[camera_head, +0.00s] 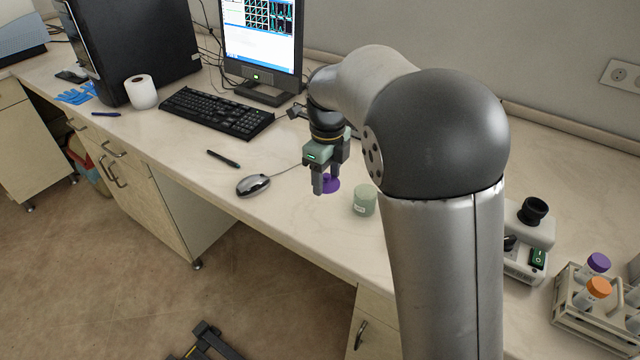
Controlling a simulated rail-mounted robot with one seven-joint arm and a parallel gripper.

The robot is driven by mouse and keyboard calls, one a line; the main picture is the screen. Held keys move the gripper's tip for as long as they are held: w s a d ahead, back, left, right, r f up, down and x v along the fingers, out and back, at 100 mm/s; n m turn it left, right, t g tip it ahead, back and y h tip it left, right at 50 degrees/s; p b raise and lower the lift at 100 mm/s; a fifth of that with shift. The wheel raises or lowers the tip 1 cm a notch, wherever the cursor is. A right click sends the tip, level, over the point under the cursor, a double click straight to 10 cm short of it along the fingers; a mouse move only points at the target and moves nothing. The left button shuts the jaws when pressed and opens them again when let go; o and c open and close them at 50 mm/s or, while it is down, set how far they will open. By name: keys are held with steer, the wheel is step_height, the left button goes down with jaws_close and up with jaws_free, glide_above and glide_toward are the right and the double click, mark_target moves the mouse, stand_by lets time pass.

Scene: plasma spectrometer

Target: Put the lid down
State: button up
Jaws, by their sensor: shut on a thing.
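A purple lid (331,184) is at my gripper (323,184), between and partly behind its fingers. My gripper points down over the worktop, just right of the mouse, and is shut on the lid. The lid looks very close to the worktop surface; I cannot tell whether it touches it. A pale green jar (364,200) stands upright on the worktop, a little right of and nearer than the gripper.
A mouse (253,185), pen (223,159) and keyboard (217,112) lie left of the gripper. A monitor (262,40) stands behind. A vortex-like device (528,240) and a tube rack (590,315) are at right.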

steer(key=w+f, duration=0.2)
steer(key=w+a+f+p, duration=0.1)
steer(key=w+f, duration=0.1)
steer(key=w+a+f, duration=0.1)
steer(key=w+f, duration=0.1)
steer(key=w, duration=0.1)
steer(key=shift+f, duration=0.4)
steer(key=shift+w+f+p, duration=0.1)
steer(key=shift+f+p, duration=0.3)
steer(key=shift+f, duration=1.25)
steer(key=shift+f, duration=0.15)
steer(key=o, duration=1)
steer(key=shift+c, duration=0.2)
